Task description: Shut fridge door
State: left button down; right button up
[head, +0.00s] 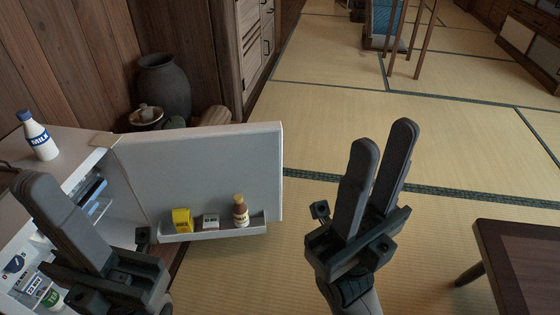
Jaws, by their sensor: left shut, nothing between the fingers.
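The white fridge (75,145) stands at the left, with shelves holding several items. Its door (200,165) is wide open, swung out to the right, with its inner face toward me. The door shelf (215,229) holds a yellow box (182,220), a small white-and-dark item (211,221) and a brown-capped bottle (240,212). My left gripper (38,185) is shut and empty, in front of the fridge opening, hiding part of the interior. My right gripper (382,148) is to the right of the door, apart from it, with its fingers slightly apart and nothing between them.
A milk bottle (37,137) stands on the fridge top. A dark pot (163,88) and a lidded jar (146,116) are behind the door. A dark wooden table (520,255) is at lower right. The tatami floor (330,115) beyond the door is clear.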

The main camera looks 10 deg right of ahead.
aim_at(201, 170)
jog(key=i+l+z, duration=0.25)
jog(key=z, duration=0.15)
jog(key=i+l+z, duration=0.15)
jog(key=i+z, duration=0.6)
jog(key=i+l+u, duration=0.1)
jog(key=i, duration=0.4)
jog(key=i+l+u, duration=0.1)
jog(key=u, duration=0.25)
jog(key=i+l+u, duration=0.15)
jog(key=i+u, duration=0.2)
jog(key=i+l+u, duration=0.15)
jog(key=u, duration=0.2)
jog(key=i+l+u, duration=0.1)
jog(key=u, duration=0.3)
jog(key=i+l+u, duration=0.1)
jog(key=u, duration=0.25)
jog(key=i+l+u, duration=0.1)
jog(key=l+u, duration=0.15)
jog(key=u, duration=0.15)
jog(key=l+u, duration=0.2)
jog(key=u, duration=0.15)
jog(key=i+l+u, duration=0.1)
jog(key=l+u, duration=0.15)
jog(key=u, duration=0.15)
jog(key=l+u, duration=0.35)
jog(key=i+l+u, duration=0.1)
jog(key=u, duration=0.3)
jog(key=l+u, duration=0.6)
jog(key=l, duration=0.15)
jog(key=k, duration=0.05)
